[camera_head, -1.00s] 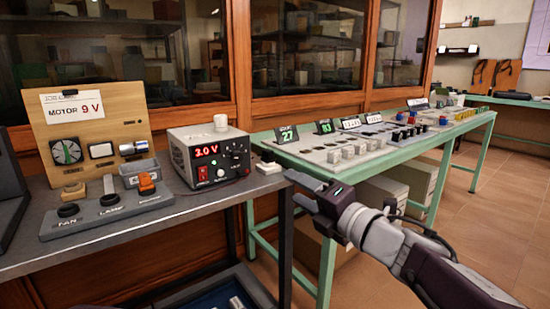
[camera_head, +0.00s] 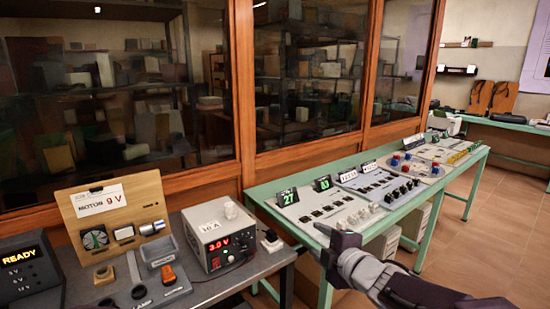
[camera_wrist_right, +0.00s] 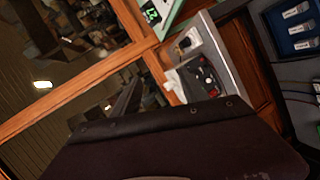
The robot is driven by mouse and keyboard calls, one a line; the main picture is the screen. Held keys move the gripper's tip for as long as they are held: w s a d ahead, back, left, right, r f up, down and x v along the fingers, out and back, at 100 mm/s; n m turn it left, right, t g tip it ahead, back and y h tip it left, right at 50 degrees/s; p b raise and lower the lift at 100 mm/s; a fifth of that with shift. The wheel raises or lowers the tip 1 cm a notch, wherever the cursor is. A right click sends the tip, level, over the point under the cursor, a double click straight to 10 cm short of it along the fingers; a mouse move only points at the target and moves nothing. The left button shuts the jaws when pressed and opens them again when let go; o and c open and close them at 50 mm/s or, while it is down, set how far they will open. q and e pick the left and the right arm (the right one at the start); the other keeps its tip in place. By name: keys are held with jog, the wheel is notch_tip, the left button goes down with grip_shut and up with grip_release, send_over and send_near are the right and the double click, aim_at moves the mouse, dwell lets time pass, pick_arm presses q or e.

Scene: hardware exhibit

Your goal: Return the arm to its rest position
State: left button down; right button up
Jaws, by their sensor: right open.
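My right gripper (camera_head: 338,240) is in the lower right of the head view, at the end of my right arm. It is open and appears empty, in front of the near edge of the green table (camera_head: 330,277). My left gripper is in neither view.
A READY display (camera_head: 25,268) is at the left. Control panels (camera_head: 325,210) line the green table. Floor (camera_head: 490,240) is clear at right.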

jog(key=s+d+f+m+g+h+p, duration=0.2)
jog(key=s+d+m+g+h+p, duration=0.3)
jog(key=m+p, duration=0.4)
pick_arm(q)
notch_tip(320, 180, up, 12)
pick_arm(e)
jog(key=s+d+f+m+g, duration=0.1)
jog(key=s+f+m+g, duration=0.2)
jog(key=s, duration=0.5)
jog(key=s+f+m+g, duration=0.4)
jog(key=s+f+m, duration=0.2)
jog(key=s, duration=0.3)
jog(key=shift+s+d+f+m+y, duration=0.3)
jog(key=shift+d+m, duration=0.1)
jog(key=shift+m, duration=0.4)
